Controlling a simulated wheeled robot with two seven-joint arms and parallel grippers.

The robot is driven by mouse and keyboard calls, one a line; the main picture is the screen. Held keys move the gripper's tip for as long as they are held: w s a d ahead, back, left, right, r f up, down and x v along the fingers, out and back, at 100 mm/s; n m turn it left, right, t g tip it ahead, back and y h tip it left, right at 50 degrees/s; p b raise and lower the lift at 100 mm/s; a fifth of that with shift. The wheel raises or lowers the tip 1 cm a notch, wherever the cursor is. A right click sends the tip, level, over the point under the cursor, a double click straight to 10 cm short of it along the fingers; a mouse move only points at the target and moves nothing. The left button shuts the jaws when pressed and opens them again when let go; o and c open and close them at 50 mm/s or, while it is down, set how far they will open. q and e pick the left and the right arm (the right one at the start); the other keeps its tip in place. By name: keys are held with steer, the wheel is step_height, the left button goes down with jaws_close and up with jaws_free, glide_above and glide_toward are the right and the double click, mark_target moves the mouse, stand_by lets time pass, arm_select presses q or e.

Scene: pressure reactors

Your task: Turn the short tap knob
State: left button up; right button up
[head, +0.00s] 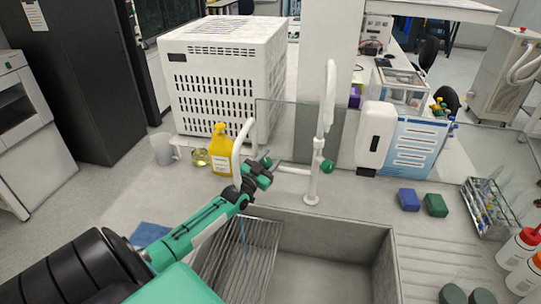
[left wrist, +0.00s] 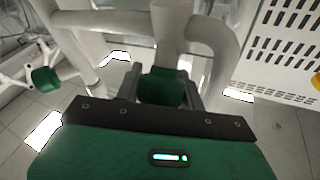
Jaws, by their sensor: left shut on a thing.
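The short tap (head: 238,148) is a white curved spout at the left end of the sink's back edge. Its green knob (left wrist: 162,88) sits between the two fingers of my left gripper (left wrist: 160,92), which is shut on it. In the head view my left gripper (head: 262,170) is beside the short tap, and its fingers largely cover the knob. The tall tap (head: 322,130) stands to the right with its own green knob (head: 327,166), which also shows at the left of the left wrist view (left wrist: 45,79). My right gripper is not in view.
The sink (head: 345,236) with a wire rack (head: 240,252) lies below my left gripper. A yellow bottle (head: 221,150) and a beaker (head: 162,149) stand behind left. A glass panel (head: 285,128) stands behind the taps. Blue (head: 409,199) and green (head: 436,205) blocks lie right.

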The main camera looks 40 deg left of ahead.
arm_select(q)
steer(key=n+y+p, duration=0.1)
steer(key=y, duration=0.1)
steer(key=n+y+p, duration=0.1)
steer(key=n, duration=0.1)
steer(key=shift+a+r+n+y, duration=0.1)
steer(key=shift+r+n+y, duration=0.1)
steer(key=shift+n+y, duration=0.15)
steer(key=shift+s+a+n+g+y+p, duration=0.15)
steer(key=shift+n+g+y+p, duration=0.7)
steer(key=shift+n+y, duration=1.15)
steer(key=shift+a+n+g+y, duration=0.15)
steer(key=shift+n+g+y, duration=0.1)
steer(key=shift+n+y, duration=0.15)
steer(key=o, duration=1)
steer(key=shift+f, duration=0.1)
